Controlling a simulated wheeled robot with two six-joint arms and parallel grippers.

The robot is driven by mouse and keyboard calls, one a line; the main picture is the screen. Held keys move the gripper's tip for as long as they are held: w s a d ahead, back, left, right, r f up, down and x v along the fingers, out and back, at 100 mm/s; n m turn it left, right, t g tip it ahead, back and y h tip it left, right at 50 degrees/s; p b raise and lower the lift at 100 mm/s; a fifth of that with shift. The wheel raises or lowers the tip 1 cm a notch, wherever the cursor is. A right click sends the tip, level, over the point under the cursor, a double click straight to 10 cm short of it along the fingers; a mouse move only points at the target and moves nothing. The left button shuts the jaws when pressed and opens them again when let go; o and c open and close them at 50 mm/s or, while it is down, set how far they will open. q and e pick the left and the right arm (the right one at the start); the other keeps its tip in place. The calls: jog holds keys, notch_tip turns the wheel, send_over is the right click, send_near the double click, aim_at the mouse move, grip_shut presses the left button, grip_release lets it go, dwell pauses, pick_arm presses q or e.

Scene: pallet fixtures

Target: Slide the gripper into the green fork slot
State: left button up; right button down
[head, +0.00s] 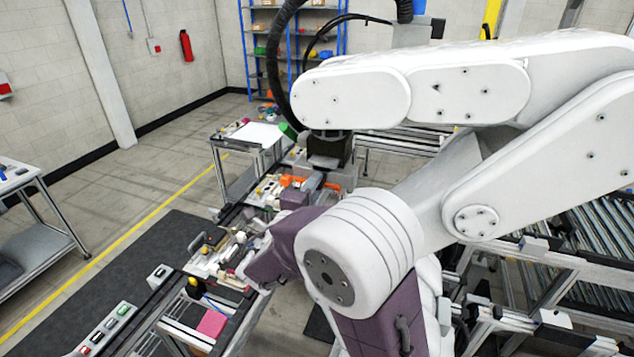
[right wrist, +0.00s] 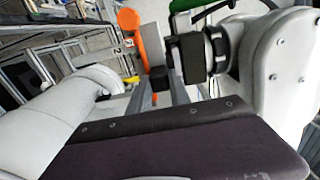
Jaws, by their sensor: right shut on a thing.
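My right gripper (head: 258,270) hangs from the purple wrist, low over the bench, left of the picture's middle in the head view. In the right wrist view its grey fingers (right wrist: 158,92) close around a small dark thing with a bit of yellow; what it is I cannot make out. A green part (head: 288,130) shows at the back of the bench in the head view, partly hidden. A green curved part (right wrist: 195,4) shows at the top of the right wrist view. I cannot tell whether either is the fork slot. My left gripper is not clearly in view.
An orange upright part (right wrist: 140,42) and a black cylindrical unit (right wrist: 190,58) stand close beyond the fingers. The bench holds orange parts (head: 293,182), a pink block (head: 212,323) and small loose parts. A black unit (head: 328,148) hangs under the upper white arm.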

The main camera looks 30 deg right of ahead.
jog(key=shift+p+v, duration=0.6)
jog(key=shift+v, duration=1.95)
jog(key=shift+r, duration=0.2)
